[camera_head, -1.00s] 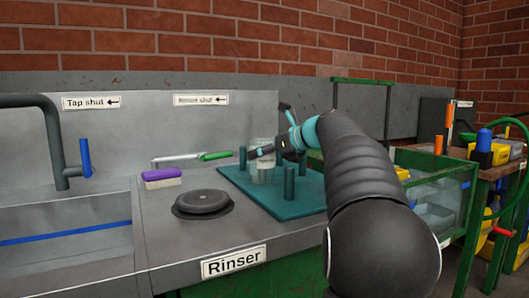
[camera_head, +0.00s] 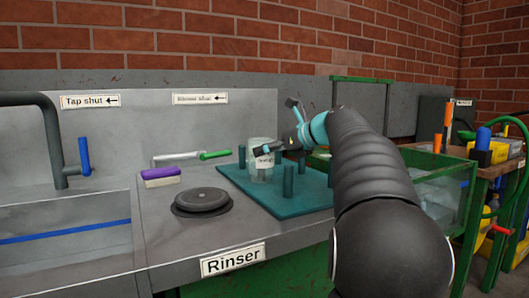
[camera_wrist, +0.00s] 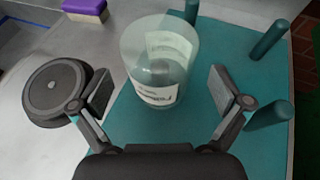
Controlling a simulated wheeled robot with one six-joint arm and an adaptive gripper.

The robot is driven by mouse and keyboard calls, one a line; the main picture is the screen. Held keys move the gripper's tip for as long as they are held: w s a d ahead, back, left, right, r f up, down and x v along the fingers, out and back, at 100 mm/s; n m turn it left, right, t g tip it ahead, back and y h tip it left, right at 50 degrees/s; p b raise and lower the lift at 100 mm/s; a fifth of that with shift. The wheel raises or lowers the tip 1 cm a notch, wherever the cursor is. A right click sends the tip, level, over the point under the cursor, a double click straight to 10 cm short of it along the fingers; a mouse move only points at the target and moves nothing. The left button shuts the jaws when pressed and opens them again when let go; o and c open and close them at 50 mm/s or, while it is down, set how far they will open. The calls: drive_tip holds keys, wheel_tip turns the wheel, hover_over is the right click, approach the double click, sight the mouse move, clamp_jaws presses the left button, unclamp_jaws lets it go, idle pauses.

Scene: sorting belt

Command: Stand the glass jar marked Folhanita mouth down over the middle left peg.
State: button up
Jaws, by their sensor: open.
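The clear glass jar (camera_head: 262,172) stands on the teal peg board (camera_head: 300,205). It also shows in the wrist view (camera_wrist: 160,55), with a white label whose print is too small to read surely. A dark upright shape shows through the glass, seemingly a peg inside the jar. I cannot surely tell which end is the mouth. My gripper (camera_wrist: 160,88) is open, with one finger on each side of the jar's near side and clear gaps to the glass. In the head view my gripper (camera_head: 275,127) is at the jar's upper right.
Other pegs (camera_head: 288,181) stand on the board around the jar. A round black rinser (camera_head: 202,201) and a purple sponge (camera_head: 161,175) lie to the left. A green-handled lever (camera_head: 215,155) is behind. A glass-sided green bin (camera_head: 440,190) is at right.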

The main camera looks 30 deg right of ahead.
drive_tip(key=v, duration=0.9)
drive_tip(key=shift+s, duration=0.15)
drive_tip(key=shift+d+r, duration=0.1)
drive_tip(key=shift+r, duration=0.05)
